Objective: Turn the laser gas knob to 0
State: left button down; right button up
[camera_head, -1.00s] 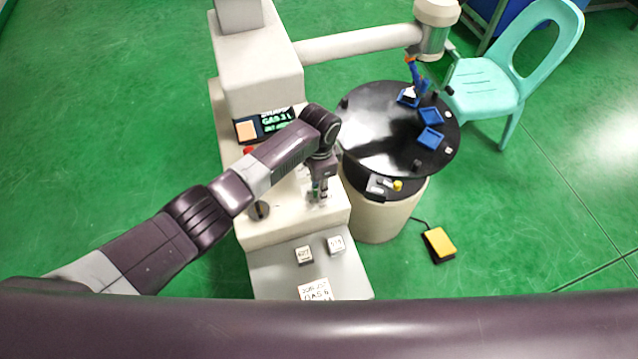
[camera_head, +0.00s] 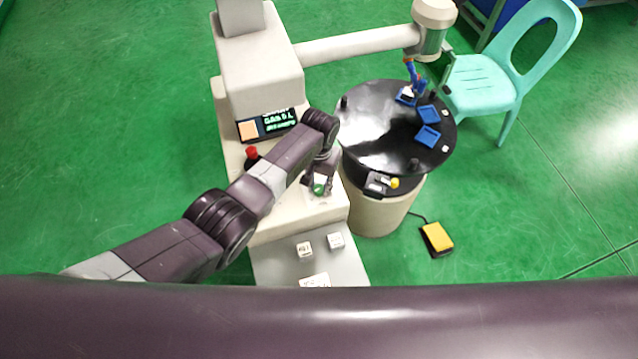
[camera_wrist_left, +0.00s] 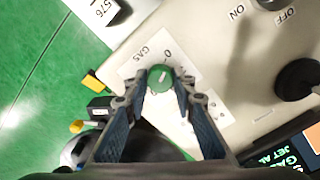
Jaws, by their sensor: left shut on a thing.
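The green laser gas knob (camera_wrist_left: 160,78) sits on a white label marked "GAS" and "0" on the cream machine panel. A pale line on the knob's face shows in the left wrist view. My left gripper (camera_wrist_left: 162,90) is shut on the knob, with one finger on each side. In the head view the green knob (camera_head: 319,189) shows between the fingertips of my left gripper (camera_head: 320,190). My right gripper is not in view.
A black knob (camera_wrist_left: 297,80) and ON/OFF labels are on the same panel. A red button (camera_head: 252,153) and a display (camera_head: 277,124) are behind my arm. A round black table (camera_head: 375,150) stands to the right, and a grey shelf (camera_head: 290,265) with white blocks is in front.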

aim_at(319, 188)
pick_arm(q)
jog(key=shift+w+r+n, duration=0.1)
jog(key=shift+w+n, duration=0.05)
jog(key=shift+n, duration=0.45)
jog(key=c, duration=1.6)
grip_release()
notch_tip(319, 188, up, 12)
